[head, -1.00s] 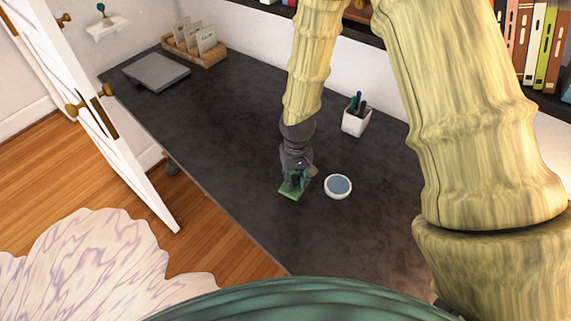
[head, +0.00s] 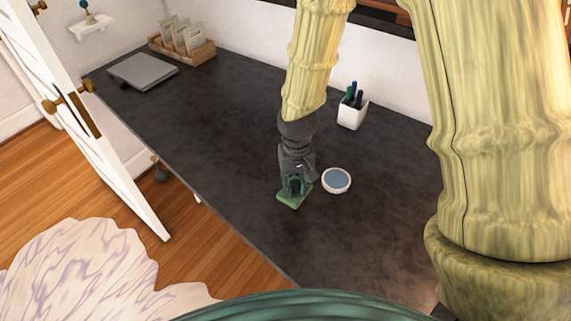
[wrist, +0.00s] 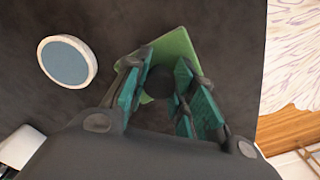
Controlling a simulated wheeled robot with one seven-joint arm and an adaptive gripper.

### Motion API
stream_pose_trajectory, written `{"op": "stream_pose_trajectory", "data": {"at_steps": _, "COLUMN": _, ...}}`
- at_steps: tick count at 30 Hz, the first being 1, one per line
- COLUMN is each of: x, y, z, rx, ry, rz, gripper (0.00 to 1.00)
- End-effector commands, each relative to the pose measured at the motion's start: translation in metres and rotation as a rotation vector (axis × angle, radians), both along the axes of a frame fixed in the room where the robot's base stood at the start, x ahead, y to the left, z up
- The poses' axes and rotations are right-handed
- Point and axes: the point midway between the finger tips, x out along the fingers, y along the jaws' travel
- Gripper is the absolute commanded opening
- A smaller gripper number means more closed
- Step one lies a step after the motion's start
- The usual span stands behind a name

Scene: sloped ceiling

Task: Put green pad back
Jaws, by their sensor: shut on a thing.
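The green pad (head: 289,201) is a flat, light green square piece at the middle of the dark desk. My gripper (head: 295,187) points down over it, and its fingers cover part of the pad. In the wrist view the pad (wrist: 179,47) shows beyond and between the teal-lined fingers (wrist: 163,72). A dark round piece (wrist: 166,80) lies between the fingers over the pad; it looks like a knob on it, and the fingers close around it. I cannot tell whether the pad touches the desk.
A white round dish with a blue-grey inside (head: 336,180) stands close to the right of the pad. A white pen cup (head: 352,113) is near the wall. A grey laptop (head: 143,71) and a wooden card rack (head: 184,50) are at the far left. Desk between is clear.

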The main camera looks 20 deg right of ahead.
Motion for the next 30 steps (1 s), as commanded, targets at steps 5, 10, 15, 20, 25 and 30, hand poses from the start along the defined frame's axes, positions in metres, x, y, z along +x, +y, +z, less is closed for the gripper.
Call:
{"op": "stream_pose_trajectory", "data": {"at_steps": 5, "x": 0.038, "y": -0.004, "z": -0.001, "rx": 0.001, "ry": 0.000, "rz": -0.002, "gripper": 0.06}}
{"op": "stream_pose_trajectory", "data": {"at_steps": 10, "x": 0.072, "y": -0.007, "z": -0.004, "rx": 0.001, "ry": 0.000, "rz": -0.002, "gripper": 0.06}}
{"op": "stream_pose_trajectory", "data": {"at_steps": 15, "x": 0.103, "y": -0.010, "z": -0.008, "rx": 0.001, "ry": 0.000, "rz": -0.001, "gripper": 0.06}}
{"op": "stream_pose_trajectory", "data": {"at_steps": 20, "x": 0.120, "y": -0.012, "z": -0.010, "rx": 0.001, "ry": 0.000, "rz": -0.001, "gripper": 0.06}}
{"op": "stream_pose_trajectory", "data": {"at_steps": 25, "x": 0.123, "y": -0.013, "z": -0.013, "rx": 0.000, "ry": 0.001, "rz": -0.001, "gripper": 0.06}}
{"op": "stream_pose_trajectory", "data": {"at_steps": 30, "x": 0.122, "y": -0.012, "z": -0.025, "rx": -0.001, "ry": 0.003, "rz": -0.001, "gripper": 0.06}}
